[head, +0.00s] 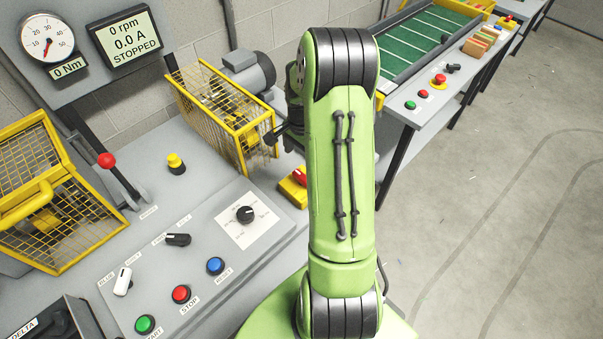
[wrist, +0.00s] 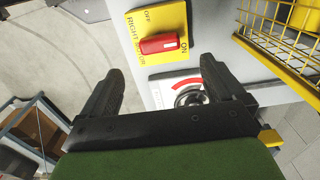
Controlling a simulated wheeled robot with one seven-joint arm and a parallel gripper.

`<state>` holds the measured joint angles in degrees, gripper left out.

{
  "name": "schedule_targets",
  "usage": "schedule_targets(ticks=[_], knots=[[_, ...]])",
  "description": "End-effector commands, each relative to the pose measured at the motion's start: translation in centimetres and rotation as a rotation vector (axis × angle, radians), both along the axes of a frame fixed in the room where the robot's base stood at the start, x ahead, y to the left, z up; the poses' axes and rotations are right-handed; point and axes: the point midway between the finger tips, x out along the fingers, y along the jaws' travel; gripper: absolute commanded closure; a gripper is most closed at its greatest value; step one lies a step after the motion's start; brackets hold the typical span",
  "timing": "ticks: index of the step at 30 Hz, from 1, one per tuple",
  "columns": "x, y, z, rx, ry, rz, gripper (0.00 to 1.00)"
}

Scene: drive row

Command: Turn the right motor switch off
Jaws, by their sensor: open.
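The right motor switch is a yellow plate (wrist: 133,22) with a red handle (wrist: 162,44), near the top of the wrist view. The handle lies crosswise in that picture, with one end toward the ON label; OFF is printed at the plate's upper edge. In the head view a yellow plate with a red handle (head: 299,178) shows beside my arm, partly hidden by it. My gripper (wrist: 160,70) is open and empty, its two black fingers spread below the handle in the picture and apart from it.
A white dial plate with a red arc (wrist: 180,84) sits by the switch. A yellow mesh guard (wrist: 285,35) stands right of it in the wrist view. The head view shows a control panel with buttons (head: 181,293) at left and open floor (head: 500,200) at right.

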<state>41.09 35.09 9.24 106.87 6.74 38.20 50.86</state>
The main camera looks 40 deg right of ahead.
Motion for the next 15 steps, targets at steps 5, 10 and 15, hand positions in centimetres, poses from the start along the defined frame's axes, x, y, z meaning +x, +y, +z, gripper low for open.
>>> schedule_targets(ticks=[5, 10, 15], knots=[[-0.1, 0.1, -4.8, 0.004, 0.003, 0.002, 0.04], [0.0, 0.1, -7.8, 0.002, 0.002, 0.002, 0.04], [0.0, 0.1, -8.8, 0.000, 0.000, 0.003, 0.04]])
